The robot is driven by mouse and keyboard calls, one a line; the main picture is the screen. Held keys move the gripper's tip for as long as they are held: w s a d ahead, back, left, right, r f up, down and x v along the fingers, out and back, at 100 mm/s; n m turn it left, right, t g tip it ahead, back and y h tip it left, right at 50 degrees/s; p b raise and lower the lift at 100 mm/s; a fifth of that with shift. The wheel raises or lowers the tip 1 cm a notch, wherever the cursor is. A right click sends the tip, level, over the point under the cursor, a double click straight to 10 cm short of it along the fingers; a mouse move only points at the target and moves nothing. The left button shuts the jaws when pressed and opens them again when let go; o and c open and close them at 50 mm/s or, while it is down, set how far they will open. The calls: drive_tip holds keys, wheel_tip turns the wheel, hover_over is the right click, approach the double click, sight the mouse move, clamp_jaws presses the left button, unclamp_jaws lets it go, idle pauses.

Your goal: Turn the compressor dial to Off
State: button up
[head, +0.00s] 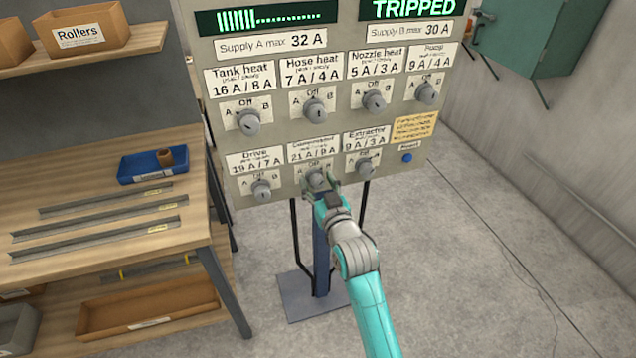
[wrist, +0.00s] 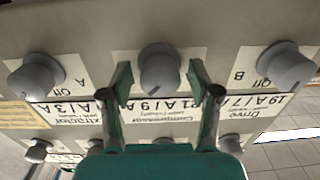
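The compressor dial (head: 316,177) is a grey knob in the middle of the bottom row of the control panel (head: 400,130). In the wrist view, which is upside down, the compressor dial (wrist: 160,66) sits between the two fingers of my gripper (wrist: 161,82). The fingers are open, one on each side of the knob, with visible gaps. A dark pointer mark shows near the knob's lower edge in the wrist view; its exact setting cannot be told. The fingers hide its A and B marks. In the head view my gripper (head: 321,188) covers part of the dial.
The drive dial (head: 262,190) and extractor dial (head: 365,167) flank it closely. A row of dials is above. The right display (head: 412,9) reads TRIPPED. A blue reset button (head: 407,158) is at right. A wooden shelf (head: 110,200) stands left; the floor at right is clear.

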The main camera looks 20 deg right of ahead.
drive_tip(key=c, duration=0.9)
drive_tip(key=shift+n, duration=0.3)
drive_tip(key=n, duration=0.3)
drive_tip(key=shift+n, duration=2.5)
drive_tip(key=shift+a, duration=0.1)
drive_tip(key=o, duration=1.1)
